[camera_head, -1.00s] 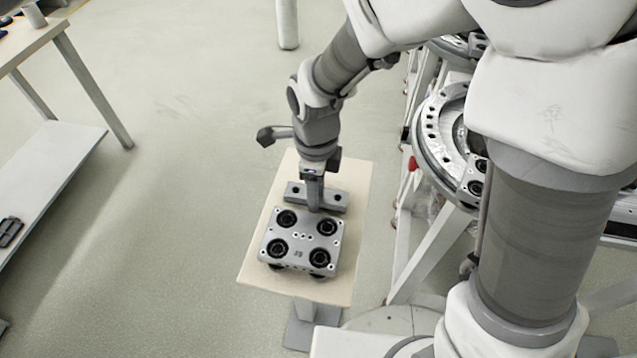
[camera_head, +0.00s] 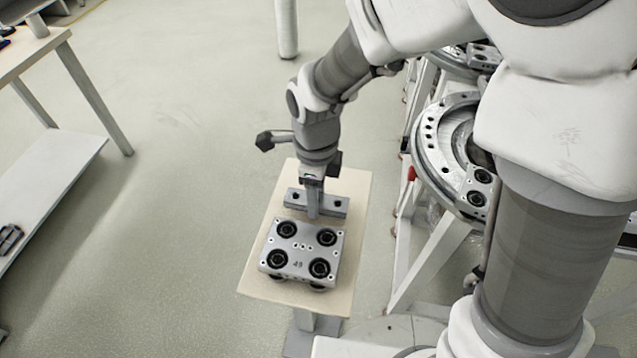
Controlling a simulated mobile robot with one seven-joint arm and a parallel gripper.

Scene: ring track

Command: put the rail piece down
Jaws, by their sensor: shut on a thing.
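The rail piece (camera_head: 332,208) is a short grey bar with dark holes near its ends. My gripper (camera_head: 313,212) points down and is shut on the middle of it. The bar is over the far half of a small pale wooden stand top (camera_head: 262,285). I cannot tell whether the bar touches the wood. A square metal carriage (camera_head: 303,246) with several round black wheels and a number on its face lies on the near half, just in front of the bar. My gripper's fingertips are partly hidden against the bar.
A ring track (camera_head: 433,150) on a white frame stands to the right, with a carriage (camera_head: 478,188) on it. A workbench (camera_head: 50,160) with a lower shelf is at the left. A white post (camera_head: 287,28) stands at the back. The floor left of the stand is clear.

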